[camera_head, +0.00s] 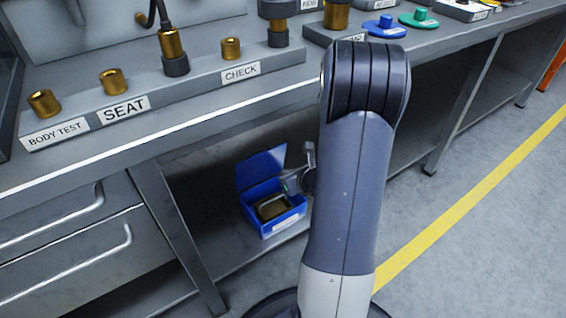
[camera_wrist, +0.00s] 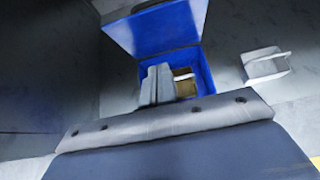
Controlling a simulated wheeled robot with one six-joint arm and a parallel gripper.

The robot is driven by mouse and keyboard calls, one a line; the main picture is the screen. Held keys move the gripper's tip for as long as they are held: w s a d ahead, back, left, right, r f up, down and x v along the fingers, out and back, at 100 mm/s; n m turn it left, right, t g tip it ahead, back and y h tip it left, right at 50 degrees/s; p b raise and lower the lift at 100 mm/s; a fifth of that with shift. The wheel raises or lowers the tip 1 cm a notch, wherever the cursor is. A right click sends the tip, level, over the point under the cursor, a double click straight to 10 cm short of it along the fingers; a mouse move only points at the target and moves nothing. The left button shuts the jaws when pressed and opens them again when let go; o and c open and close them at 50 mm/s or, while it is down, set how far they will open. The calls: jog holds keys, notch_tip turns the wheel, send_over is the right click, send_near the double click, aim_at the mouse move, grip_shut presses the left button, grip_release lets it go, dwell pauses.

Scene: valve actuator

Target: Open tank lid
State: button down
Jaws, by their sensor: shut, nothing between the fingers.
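A blue tank (camera_head: 268,228) sits on the lower shelf under the bench, left of my arm. Its blue lid (camera_head: 261,168) stands raised at the back edge, so the top is open. A brownish, light-edged thing (camera_head: 272,207) lies inside. In the wrist view the tank's blue wall (camera_wrist: 204,75) and raised lid (camera_wrist: 155,28) show ahead of my gripper. My gripper's grey fingers (camera_wrist: 157,73) are shut and empty, in front of the tank opening and covering part of it. I cannot tell if they touch it. In the head view my arm hides most of the gripper.
The bench top (camera_head: 200,120) overhangs the shelf, with a leg (camera_head: 180,240) left of the tank and drawers (camera_head: 70,250) further left. Brass fittings stand on the labelled rack (camera_head: 200,82). A pale object (camera_wrist: 265,67) is right of the tank. Open floor (camera_head: 490,240) lies right.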

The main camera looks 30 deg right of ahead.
jog(key=b, duration=0.3)
send_near(262, 160)
notch_tip(262, 160, down, 4)
jog(key=w, duration=0.3)
jog(key=shift+w+a+r, duration=0.1)
jog(key=shift+w+a, duration=0.1)
jog(key=shift+w, duration=0.2)
jog(key=shift+w+r, duration=0.1)
jog(key=shift+w, duration=0.45)
jog(key=shift+w, duration=0.1)
